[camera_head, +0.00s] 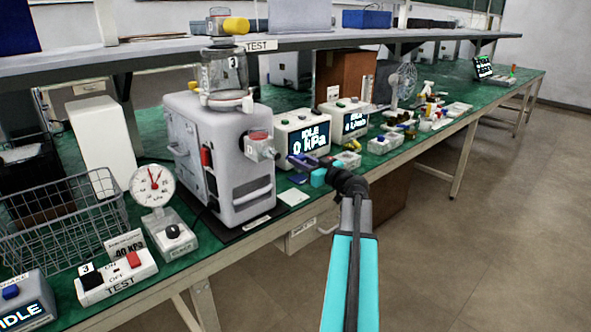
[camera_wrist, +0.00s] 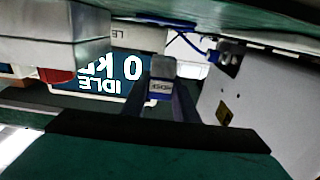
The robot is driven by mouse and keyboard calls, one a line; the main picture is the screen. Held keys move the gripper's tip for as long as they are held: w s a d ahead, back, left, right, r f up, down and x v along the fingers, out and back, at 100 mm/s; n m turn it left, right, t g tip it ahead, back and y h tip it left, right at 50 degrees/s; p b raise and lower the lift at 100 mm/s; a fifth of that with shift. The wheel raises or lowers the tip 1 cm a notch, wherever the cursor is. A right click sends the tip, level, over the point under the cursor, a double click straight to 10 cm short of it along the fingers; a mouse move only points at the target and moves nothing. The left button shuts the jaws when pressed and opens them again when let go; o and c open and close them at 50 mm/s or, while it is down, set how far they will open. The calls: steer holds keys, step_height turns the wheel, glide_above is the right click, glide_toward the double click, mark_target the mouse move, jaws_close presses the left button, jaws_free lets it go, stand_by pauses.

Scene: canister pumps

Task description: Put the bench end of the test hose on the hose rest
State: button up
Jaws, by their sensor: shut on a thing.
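My gripper (camera_head: 303,166) reaches over the bench beside the right side of the grey canister pump (camera_head: 230,165). In the wrist view, my gripper's dark fingers (camera_wrist: 166,100) are shut on a small grey-and-blue labelled piece (camera_wrist: 162,75). I cannot tell whether this piece is the bench end of the test hose. I cannot make out the hose rest. The pump carries a clear canister (camera_head: 228,75) marked 3, and a port with a red end (camera_head: 258,137) faces my gripper.
An IDLE 0 kPa display box (camera_head: 303,140) stands just behind my gripper, with a second display (camera_head: 345,118) beside it. A dial gauge (camera_head: 153,186), wire basket (camera_head: 60,225) and TEST switch box (camera_head: 117,278) stand at the left. A shelf (camera_head: 300,42) overhangs the bench.

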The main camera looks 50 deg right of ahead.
steer(key=shift+w+d, duration=0.4)
steer(key=shift+w, duration=0.4)
steer(key=shift+f, duration=0.1)
steer(key=shift+f, duration=1.7)
steer(key=shift+f+b, duration=0.2)
steer(key=shift+b, duration=0.2)
steer(key=o, duration=1.1)
steer(key=shift+r+p, duration=0.3)
steer(key=shift+p, duration=0.1)
steer(key=s, duration=0.8)
steer(key=s+a, duration=0.1)
steer(key=s, duration=0.3)
steer(key=shift+f, duration=0.1)
